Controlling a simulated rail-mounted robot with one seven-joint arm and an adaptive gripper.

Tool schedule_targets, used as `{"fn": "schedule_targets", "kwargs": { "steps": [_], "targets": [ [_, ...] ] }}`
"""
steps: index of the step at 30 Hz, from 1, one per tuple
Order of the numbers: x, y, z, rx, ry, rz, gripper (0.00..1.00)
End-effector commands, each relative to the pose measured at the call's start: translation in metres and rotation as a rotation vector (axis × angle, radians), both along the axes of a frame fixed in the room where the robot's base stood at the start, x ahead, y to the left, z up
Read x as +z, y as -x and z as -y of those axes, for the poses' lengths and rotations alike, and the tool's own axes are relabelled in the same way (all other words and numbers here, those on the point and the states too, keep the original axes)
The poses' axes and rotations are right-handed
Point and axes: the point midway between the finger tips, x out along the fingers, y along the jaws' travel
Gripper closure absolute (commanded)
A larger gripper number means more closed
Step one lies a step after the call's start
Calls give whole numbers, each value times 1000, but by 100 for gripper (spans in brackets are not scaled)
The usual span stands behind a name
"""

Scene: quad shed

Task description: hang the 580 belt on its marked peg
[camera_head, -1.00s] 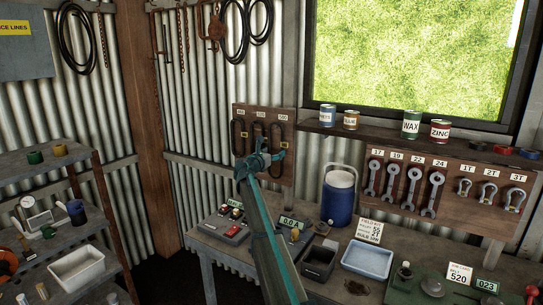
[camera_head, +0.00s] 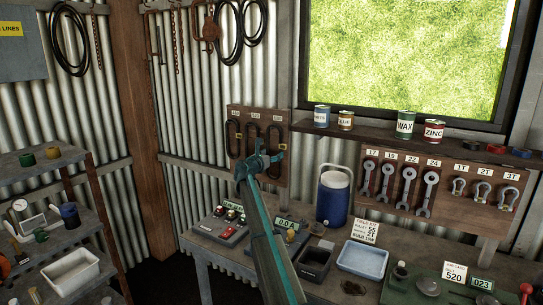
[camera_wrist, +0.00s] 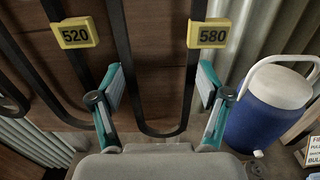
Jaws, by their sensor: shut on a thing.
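The 580 belt (camera_wrist: 158,132) is a narrow black loop, seen in the wrist view between my two teal fingers. My gripper (camera_wrist: 160,88) is shut on its lower part, one finger at each side. A yellow 580 tag (camera_wrist: 213,36) sits by the belt's right side. In the head view my gripper (camera_head: 266,157) is in front of the right column of the wooden belt board (camera_head: 243,177), and the belt (camera_head: 267,136) shows above it. The belt's top is cut off in the wrist view, so I cannot tell whether it rests on the peg.
A 520 tag (camera_wrist: 76,33) and other black belts are close on the left. A blue cooler (camera_head: 333,200) stands right of the board. The bench below holds a black bin (camera_head: 313,262), a blue tray (camera_head: 362,260) and switch boxes (camera_head: 222,226).

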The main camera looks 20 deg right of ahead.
Motion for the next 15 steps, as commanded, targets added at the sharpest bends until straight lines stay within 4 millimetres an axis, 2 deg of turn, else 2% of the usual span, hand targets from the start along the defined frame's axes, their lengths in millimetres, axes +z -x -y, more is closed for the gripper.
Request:
{"fn": "schedule_targets", "kwargs": {
  "steps": [10, 11, 15],
  "targets": [
    [0, 0, 0, 0, 0, 0, 60],
    [0, 0, 0, 0, 0, 0, 20],
    [0, 0, 0, 0, 0, 0, 0]
  ]
}}
